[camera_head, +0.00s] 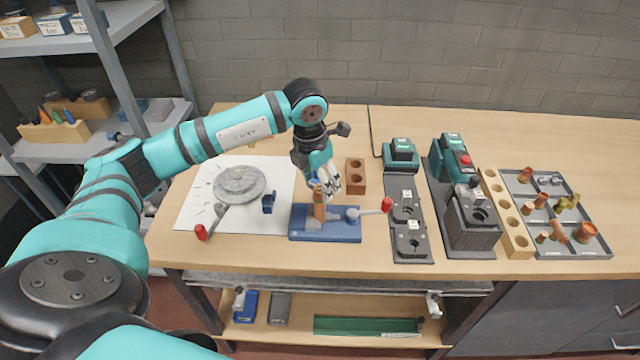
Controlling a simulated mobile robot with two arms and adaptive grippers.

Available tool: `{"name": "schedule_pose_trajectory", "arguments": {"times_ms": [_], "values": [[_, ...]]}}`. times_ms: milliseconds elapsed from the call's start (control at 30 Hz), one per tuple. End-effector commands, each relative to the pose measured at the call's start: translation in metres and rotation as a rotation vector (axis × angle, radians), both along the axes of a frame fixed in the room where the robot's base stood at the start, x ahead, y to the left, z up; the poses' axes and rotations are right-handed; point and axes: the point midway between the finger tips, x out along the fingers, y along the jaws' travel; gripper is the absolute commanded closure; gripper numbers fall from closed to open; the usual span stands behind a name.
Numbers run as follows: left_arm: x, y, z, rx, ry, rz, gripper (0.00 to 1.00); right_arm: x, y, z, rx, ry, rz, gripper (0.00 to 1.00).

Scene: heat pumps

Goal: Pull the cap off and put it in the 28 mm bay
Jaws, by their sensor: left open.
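My left gripper (325,192) is open, pointing down at the upper end of an upright copper-coloured piece (319,212). That piece stands in a blue clamp fixture (345,236) with a red-tipped lever (386,205). The fingers partly cover the top of the piece, so I cannot tell a separate cap or whether the fingers touch it. A grey divided tray (598,246) at the right holds copper and brass fittings in its bays. No size label is readable, so I cannot tell which bay is 28 mm. My right gripper is not in view.
A brown two-hole block (355,176) stands just behind the fixture. To the left lies a white sheet (192,208) with a grey disc tool (239,185). Dark and teal machines (470,222) and a wooden hole strip (508,222) stand between fixture and tray.

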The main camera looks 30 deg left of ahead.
Motion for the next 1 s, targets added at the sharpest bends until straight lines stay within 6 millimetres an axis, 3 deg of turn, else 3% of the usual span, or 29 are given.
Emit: {"name": "schedule_pose_trajectory", "arguments": {"times_ms": [200,567,1000], "values": [[0.003,-0.001,-0.023,-0.001,0.002,0.002,0.41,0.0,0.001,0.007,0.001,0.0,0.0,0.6],[0.004,-0.001,-0.029,0.0,0.0,0.0,0.41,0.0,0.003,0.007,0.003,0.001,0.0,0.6],[0.004,-0.001,-0.029,0.001,0.0,0.001,0.95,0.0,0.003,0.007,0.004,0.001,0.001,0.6]]}}
